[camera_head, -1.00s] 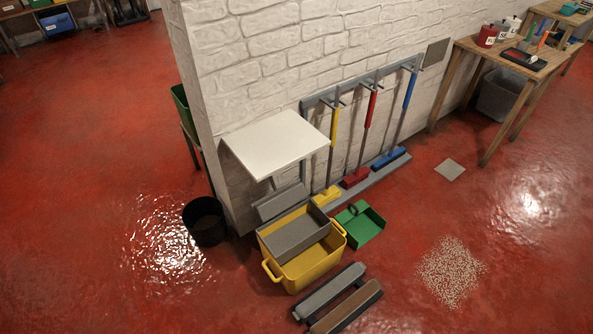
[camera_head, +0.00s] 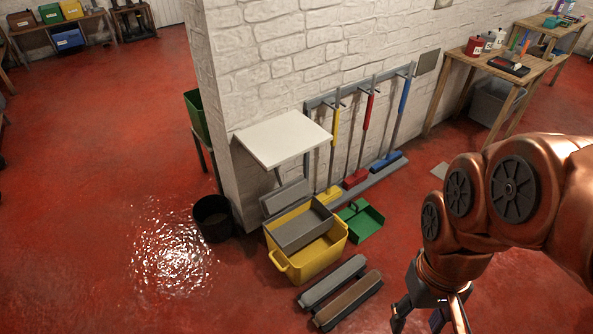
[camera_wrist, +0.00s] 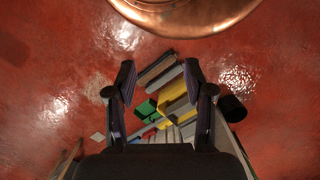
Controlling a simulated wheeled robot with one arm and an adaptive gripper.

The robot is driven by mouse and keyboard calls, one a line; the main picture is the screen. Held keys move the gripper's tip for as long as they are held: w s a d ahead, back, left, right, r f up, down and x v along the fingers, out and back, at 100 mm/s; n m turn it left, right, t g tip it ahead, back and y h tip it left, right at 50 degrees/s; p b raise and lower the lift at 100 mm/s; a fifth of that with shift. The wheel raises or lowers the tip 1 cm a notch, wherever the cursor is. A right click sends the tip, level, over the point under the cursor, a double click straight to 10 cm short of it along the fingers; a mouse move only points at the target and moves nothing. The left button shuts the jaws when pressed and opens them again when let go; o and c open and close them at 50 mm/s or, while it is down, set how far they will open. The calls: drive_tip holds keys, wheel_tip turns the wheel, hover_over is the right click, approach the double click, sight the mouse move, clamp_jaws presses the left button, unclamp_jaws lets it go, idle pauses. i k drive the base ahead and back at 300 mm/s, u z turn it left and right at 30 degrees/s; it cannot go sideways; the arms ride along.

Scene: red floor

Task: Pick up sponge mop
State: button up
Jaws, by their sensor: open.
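Three long-handled floor tools hang upright in a row on a grey wall rack (camera_head: 318,103). One has a yellow grip and yellow head (camera_head: 335,127), the middle one a red grip and red head (camera_head: 368,109), the right one a blue grip and blue head (camera_head: 404,95). I cannot tell which of them is the sponge mop. My gripper (camera_head: 430,318) is low at the right in the head view, well in front of the rack. In the wrist view my gripper (camera_wrist: 160,80) has its two fingers wide apart, open and empty.
A yellow bucket (camera_head: 325,258) with a grey insert, a green dustpan (camera_head: 362,222) and two long blocks (camera_head: 333,281) stand before the rack. The left floor is clear.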

sight(331, 194)
drive_tip(key=k, duration=1)
drive_tip(key=z, duration=1.05)
drive_tip(key=i, duration=6)
drive_tip(key=u, duration=2.4)
